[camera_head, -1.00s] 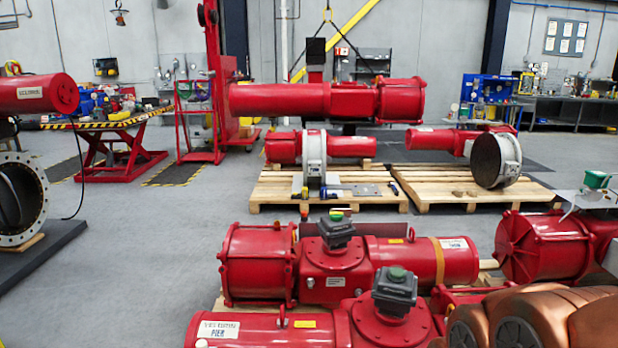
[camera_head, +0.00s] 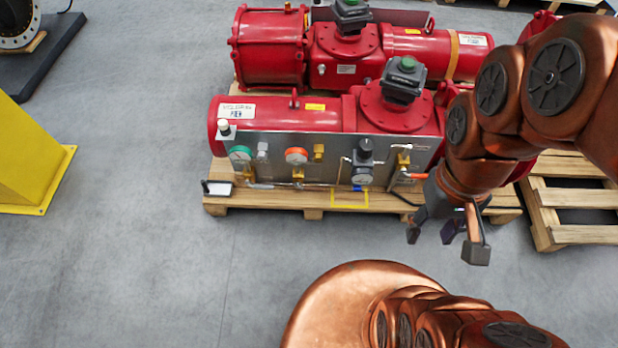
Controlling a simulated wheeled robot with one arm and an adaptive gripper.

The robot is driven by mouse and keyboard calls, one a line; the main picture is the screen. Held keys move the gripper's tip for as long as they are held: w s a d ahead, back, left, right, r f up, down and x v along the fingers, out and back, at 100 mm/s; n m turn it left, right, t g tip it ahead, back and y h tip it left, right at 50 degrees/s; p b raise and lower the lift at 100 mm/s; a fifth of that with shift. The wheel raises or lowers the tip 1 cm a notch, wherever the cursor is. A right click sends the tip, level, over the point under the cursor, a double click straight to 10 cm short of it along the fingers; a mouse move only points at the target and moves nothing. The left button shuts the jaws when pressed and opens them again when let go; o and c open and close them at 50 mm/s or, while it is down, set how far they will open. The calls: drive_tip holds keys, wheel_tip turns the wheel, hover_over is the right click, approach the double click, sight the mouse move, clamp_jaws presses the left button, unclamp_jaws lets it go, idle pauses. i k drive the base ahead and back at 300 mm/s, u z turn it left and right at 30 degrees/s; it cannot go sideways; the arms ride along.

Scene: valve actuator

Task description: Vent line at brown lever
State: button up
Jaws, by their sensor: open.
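The grey control panel (camera_head: 330,141) stands upright along the front of the near red actuator (camera_head: 282,111). It carries gauges, thin tubing and small brass valves, one at its right end (camera_head: 403,160) and one low near the middle (camera_head: 298,175). A small orange-tinted handle (camera_head: 415,176) sticks out at the panel's right end. No lever is clearly brown at this size, so I cannot tell which one it is. My gripper (camera_head: 446,241) points down in front of the pallet, right of the panel. Its fingers are spread, empty, and apart from the panel.
The actuators rest on a wooden pallet (camera_head: 312,200), with a second pallet (camera_head: 570,190) at the right. A small dark-and-white tray-like item (camera_head: 217,188) lies at the left. A yellow stand (camera_head: 30,160) is at the far left. The grey floor (camera_head: 160,270) before the pallet is clear.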

sight(299, 184)
drive_tip(key=z, duration=0.1)
drive_tip(key=k, duration=1.05)
drive_tip(key=u, duration=1.3)
drive_tip(key=i, duration=0.95)
drive_tip(key=u, duration=0.05)
